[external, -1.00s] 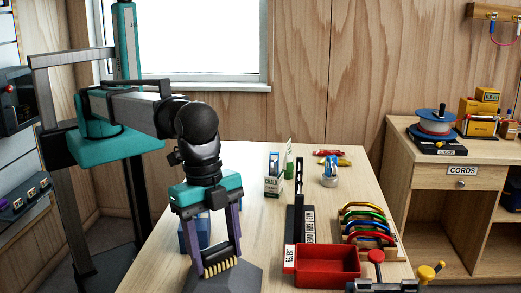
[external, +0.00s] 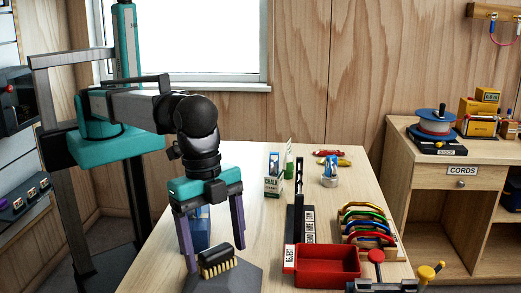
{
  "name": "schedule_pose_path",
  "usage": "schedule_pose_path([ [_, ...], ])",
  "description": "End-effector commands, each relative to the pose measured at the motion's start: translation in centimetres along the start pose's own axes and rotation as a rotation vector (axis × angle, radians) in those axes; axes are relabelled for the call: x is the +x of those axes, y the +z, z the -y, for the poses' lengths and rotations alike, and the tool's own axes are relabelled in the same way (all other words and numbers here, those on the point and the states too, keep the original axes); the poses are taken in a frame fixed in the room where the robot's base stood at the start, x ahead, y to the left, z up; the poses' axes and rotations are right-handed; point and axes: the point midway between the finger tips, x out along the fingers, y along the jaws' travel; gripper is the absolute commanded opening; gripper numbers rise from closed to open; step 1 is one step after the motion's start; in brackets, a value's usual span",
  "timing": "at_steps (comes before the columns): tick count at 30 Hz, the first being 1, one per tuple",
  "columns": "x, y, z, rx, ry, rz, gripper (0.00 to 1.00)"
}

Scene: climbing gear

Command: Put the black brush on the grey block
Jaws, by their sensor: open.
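The black brush (external: 216,258), with pale yellow bristles towards the camera, appears to rest on top of the grey block (external: 246,277) at the table's front left. My gripper (external: 215,257) is open, with one finger to the left of the brush and the other to its right. A gap shows between the fingers and the brush. The front of the block is cut off by the picture's lower edge.
A blue container (external: 200,229) stands behind my gripper. A red bin (external: 327,266) marked reject is to the right, beside a black stand (external: 299,226) and a rack of coloured carabiners (external: 366,222). The table between my gripper and the stand is clear.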

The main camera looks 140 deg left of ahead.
Motion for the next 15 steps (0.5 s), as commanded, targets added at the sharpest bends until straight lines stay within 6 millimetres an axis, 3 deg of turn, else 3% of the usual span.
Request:
schedule_pose_path([
  [15,-6.7,-0.1,0.0,0.0,0.0,-0.002,0.77],
])
